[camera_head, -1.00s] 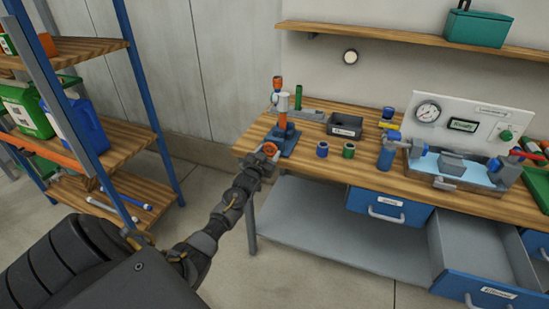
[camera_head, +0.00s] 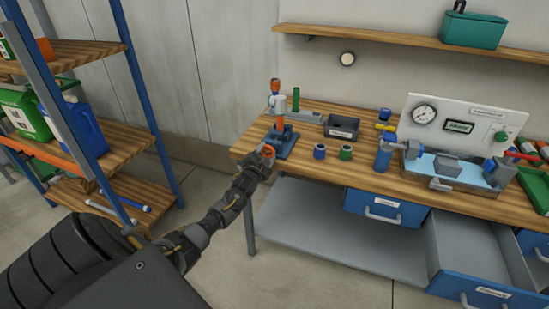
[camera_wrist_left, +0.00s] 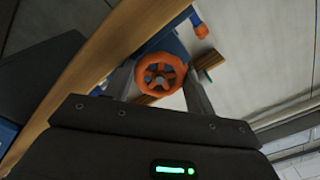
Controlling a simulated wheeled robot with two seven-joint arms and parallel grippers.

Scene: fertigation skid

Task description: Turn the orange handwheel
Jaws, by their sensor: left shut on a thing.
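The orange handwheel (camera_wrist_left: 160,75) fills the space between the two fingers of my left gripper (camera_wrist_left: 160,88) in the left wrist view. It is a round spoked wheel with a grey hub. In the head view the handwheel (camera_head: 267,151) sits at the front of a blue stand on the workbench, partly hidden by my left gripper (camera_head: 262,158). The gripper is shut on the wheel's rim, one finger on each side. My right gripper is not in view.
The wooden workbench (camera_head: 330,175) holds a black bin (camera_head: 342,128), small blue and green cylinders, and a sink unit with a gauge panel (camera_head: 468,122). A lower drawer (camera_head: 475,280) stands open at right. A blue-framed shelf (camera_head: 125,150) stands close at left.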

